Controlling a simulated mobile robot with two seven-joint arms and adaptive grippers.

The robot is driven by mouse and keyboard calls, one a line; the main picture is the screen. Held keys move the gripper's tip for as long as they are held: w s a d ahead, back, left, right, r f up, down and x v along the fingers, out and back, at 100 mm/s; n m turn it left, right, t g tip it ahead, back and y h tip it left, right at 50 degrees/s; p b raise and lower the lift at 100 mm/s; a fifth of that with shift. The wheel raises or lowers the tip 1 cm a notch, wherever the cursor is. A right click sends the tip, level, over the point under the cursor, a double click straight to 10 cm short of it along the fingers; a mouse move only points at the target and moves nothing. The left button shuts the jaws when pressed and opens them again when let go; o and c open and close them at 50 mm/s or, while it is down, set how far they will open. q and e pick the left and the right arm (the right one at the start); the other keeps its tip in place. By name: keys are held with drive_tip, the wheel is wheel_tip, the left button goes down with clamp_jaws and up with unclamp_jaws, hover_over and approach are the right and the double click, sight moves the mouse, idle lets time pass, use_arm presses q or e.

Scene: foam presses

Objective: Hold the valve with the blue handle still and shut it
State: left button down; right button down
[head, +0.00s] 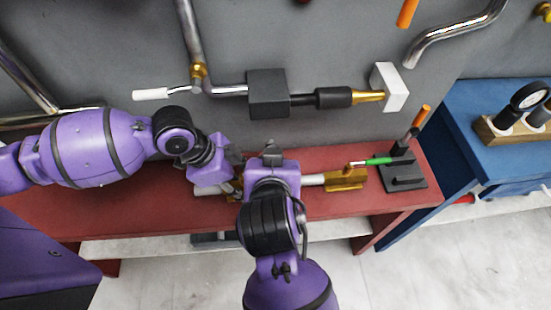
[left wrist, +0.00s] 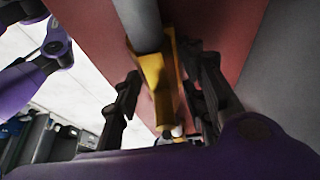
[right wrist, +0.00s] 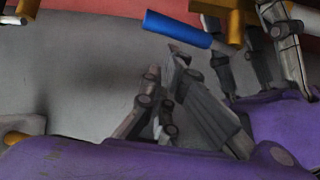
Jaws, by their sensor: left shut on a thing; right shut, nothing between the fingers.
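The valve with the blue handle shows in the right wrist view: its blue handle (right wrist: 178,28) sticks out from the brass body (right wrist: 238,22). My left gripper (head: 234,178) has its fingers on both sides of the brass body, which also shows in the left wrist view (left wrist: 155,85). My right gripper (right wrist: 174,68) is shut and empty, with its fingertips just below the blue handle; I cannot tell whether they touch. In the head view my grippers hide the blue handle, and the right gripper (head: 268,155) is close beside the left one.
The red bench (head: 400,205) carries a brass valve (head: 345,179) with a green handle (head: 377,160) and a black stand (head: 403,178). Above, a wall pipe has a white-handled valve (head: 150,94) and a black block (head: 268,93). A blue bench (head: 480,175) stands at the right.

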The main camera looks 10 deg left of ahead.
idle(0.4)
